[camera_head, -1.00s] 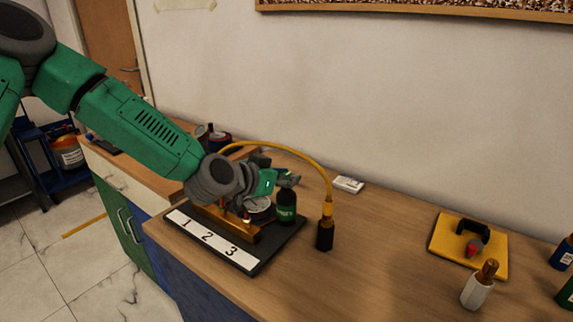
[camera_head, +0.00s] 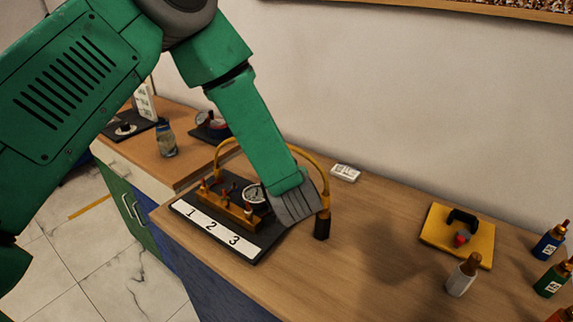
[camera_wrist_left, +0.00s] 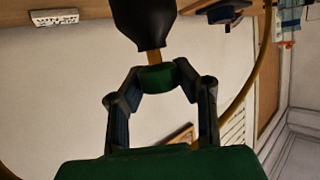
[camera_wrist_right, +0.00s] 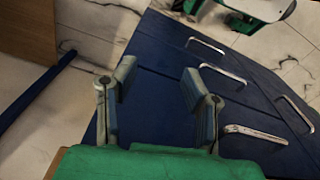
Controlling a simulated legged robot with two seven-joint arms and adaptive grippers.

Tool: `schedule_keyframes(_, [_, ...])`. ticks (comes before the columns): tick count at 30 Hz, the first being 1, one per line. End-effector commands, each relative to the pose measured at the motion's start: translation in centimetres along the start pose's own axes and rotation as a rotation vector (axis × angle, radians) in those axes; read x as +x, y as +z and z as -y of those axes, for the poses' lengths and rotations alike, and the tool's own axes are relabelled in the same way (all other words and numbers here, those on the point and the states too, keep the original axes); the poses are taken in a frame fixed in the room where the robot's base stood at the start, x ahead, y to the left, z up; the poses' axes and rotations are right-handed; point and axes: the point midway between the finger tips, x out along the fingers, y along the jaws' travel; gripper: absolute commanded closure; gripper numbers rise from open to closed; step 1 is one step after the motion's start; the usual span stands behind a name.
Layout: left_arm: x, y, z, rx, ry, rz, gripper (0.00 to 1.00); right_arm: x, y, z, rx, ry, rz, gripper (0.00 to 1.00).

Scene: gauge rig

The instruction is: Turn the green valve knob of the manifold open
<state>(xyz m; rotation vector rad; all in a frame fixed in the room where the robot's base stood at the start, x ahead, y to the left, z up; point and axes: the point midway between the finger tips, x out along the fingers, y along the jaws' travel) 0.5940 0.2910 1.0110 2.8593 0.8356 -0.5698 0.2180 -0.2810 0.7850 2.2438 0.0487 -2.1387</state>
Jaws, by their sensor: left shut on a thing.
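The brass manifold (camera_head: 228,207) with several small red-topped parts stands on a black board, behind a white strip marked 1, 2, 3 (camera_head: 212,222). A round gauge (camera_head: 254,193) is at its right end. In the left wrist view my left gripper (camera_wrist_left: 158,76) is shut on a short green knob-like piece (camera_wrist_left: 156,79). A brass stem (camera_wrist_left: 154,57) joins this piece to a dark tapered body (camera_wrist_left: 144,22). My left forearm hides this grip in the head view. My right gripper (camera_wrist_right: 158,82) is open and empty, seen only in its wrist view.
A yellow hose (camera_head: 318,163) arches close behind my left wrist to a black upright fitting (camera_head: 322,227). A white box (camera_head: 345,173) lies behind it. A yellow plate (camera_head: 478,252) and several bottles stand at right. Blue drawers (camera_wrist_right: 160,100) are near my right gripper.

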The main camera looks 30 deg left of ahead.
Motion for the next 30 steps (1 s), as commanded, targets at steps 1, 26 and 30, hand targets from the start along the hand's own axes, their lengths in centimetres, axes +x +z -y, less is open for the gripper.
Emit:
schedule_keyframes(1, [-0.15,0.17,-0.04,-0.005,-0.019,0.006,1.00,-0.32,-0.02,0.00,0.000,0.000,0.000,0.60])
schedule_keyframes(26, [-0.16,0.36,-0.05,-0.038,-0.096,0.009,0.50,-0.79,-0.04,0.00,0.000,0.000,0.000,0.60])
schedule_keyframes(30, [-0.05,0.21,-0.05,-0.039,-0.096,0.006,0.50,-0.79,-0.04,0.00,0.000,0.000,0.000,0.60])
